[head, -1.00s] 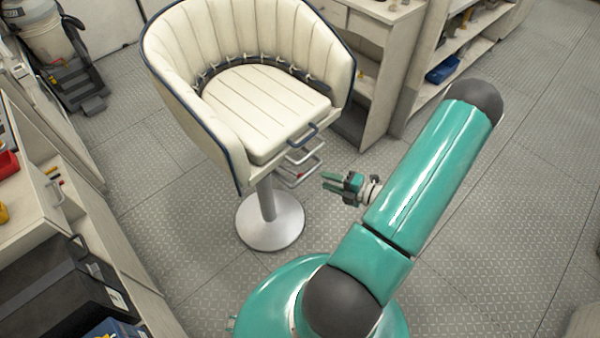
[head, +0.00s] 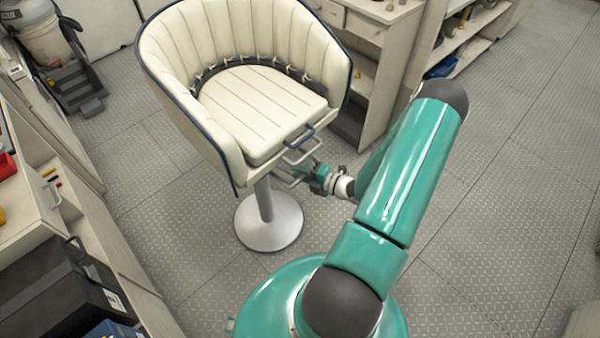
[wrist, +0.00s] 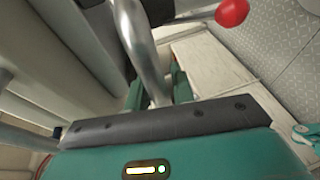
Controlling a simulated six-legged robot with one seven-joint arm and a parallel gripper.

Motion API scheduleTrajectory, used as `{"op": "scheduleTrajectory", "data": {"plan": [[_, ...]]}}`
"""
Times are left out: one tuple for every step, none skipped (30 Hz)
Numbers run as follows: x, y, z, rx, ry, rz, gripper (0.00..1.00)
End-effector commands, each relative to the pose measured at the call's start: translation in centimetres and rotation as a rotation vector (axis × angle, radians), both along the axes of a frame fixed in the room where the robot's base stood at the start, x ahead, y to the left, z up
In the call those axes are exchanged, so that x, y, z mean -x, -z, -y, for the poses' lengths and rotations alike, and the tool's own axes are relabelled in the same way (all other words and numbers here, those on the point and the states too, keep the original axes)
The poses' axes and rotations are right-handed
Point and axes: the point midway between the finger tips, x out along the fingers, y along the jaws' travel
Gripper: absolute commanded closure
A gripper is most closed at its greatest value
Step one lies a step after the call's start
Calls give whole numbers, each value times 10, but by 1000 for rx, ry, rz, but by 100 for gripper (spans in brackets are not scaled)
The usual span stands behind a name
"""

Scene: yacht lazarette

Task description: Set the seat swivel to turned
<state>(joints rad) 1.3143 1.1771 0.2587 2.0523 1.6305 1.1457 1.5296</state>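The seat (head: 262,105) is a cream padded bucket chair with dark blue trim on a round metal pedestal (head: 268,222). Handles and bars sit under its front edge, including a dark blue handle (head: 300,138) and a pale looped handle (head: 303,155). My gripper (head: 303,172) is at the bars below the seat front. In the wrist view a metal bar (wrist: 143,50) runs down between my gripper's teal fingers (wrist: 158,90), which stand apart on either side of it; contact cannot be told. A red knob (wrist: 232,12) shows at upper right.
A cream cabinet (head: 375,75) and a shelf unit (head: 470,42) stand behind and right of the seat. A counter (head: 30,190) and a black case (head: 60,295) are at the left. The patterned floor (head: 500,200) at right is clear.

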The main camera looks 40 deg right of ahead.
Motion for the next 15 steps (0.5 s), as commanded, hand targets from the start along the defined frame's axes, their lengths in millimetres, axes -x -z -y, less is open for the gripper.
{"op": "scheduleTrajectory", "data": {"plan": [[0, 0, 0, 0, 0, 0, 86], [0, 0, 0, 0, 0, 0, 92], [0, 0, 0, 0, 0, 0, 100], [0, 0, 0, 0, 0, 0, 100], [0, 0, 0, 0, 0, 0, 100], [0, 0, 0, 0, 0, 0, 100], [0, 0, 0, 0, 0, 0, 100], [0, 0, 0, 0, 0, 0, 100], [0, 0, 0, 0, -1, 0, 100], [0, 0, 1, 1, -1, 0, 100], [0, 0, 1, 0, -3, 0, 100], [0, 0, 2, 1, -6, 1, 100], [0, 0, 3, 0, -10, 0, 100], [0, 0, 4, 0, -15, 0, 100], [0, 0, 5, 1, -25, 1, 100]]}}
